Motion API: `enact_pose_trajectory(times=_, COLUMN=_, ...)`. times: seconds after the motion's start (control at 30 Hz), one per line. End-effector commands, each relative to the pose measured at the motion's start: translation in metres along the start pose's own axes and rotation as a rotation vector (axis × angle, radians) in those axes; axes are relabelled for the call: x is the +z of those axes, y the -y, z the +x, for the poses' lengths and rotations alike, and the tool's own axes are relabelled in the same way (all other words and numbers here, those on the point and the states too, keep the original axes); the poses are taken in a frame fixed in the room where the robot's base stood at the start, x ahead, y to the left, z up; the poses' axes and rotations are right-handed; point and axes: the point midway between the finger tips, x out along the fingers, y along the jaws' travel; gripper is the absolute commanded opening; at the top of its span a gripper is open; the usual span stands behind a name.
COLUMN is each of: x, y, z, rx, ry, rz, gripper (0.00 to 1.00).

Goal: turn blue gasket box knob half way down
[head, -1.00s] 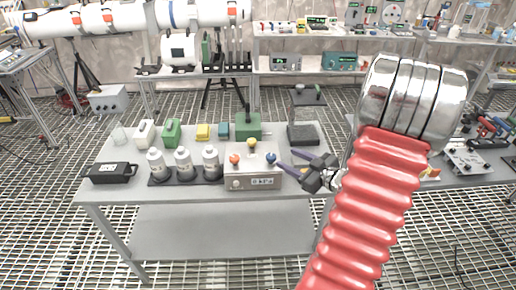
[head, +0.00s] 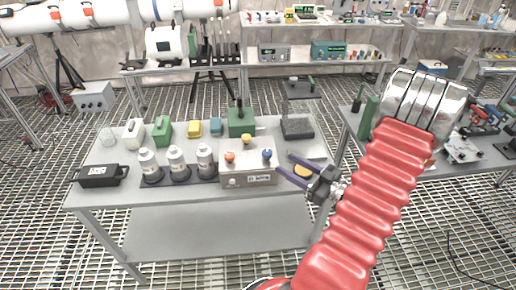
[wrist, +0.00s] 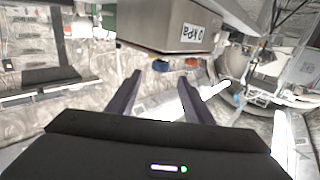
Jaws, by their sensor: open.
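The gasket box (head: 248,179) is a pale metal box with a label on its front, standing at the front of the grey table. Its blue knob (head: 267,154) is at the right of its top, with an orange knob (head: 229,156) at the left and a yellow knob (head: 246,139) behind. My gripper (head: 284,163) is open and empty, just right of the box, its purple fingers pointing toward the blue knob and apart from it. In the wrist view the box (wrist: 165,28) appears upside down, with the blue knob (wrist: 158,66) beyond my gripper's spread fingers (wrist: 160,78).
Several white bottles (head: 177,165) stand in a dark rack left of the box. A green box (head: 241,122) and a dark stand (head: 297,128) are behind it. A black case (head: 99,175) lies at the table's left end. A second table with tools is at right.

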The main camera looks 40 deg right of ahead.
Motion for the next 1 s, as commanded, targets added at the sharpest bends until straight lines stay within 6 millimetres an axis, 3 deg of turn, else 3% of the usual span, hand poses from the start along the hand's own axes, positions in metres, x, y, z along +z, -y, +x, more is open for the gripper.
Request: enact_pose_trajectory(times=1.0, x=0.000, y=-0.001, z=0.116, rx=0.001, ry=0.001, rz=-0.001, gripper=0.46)
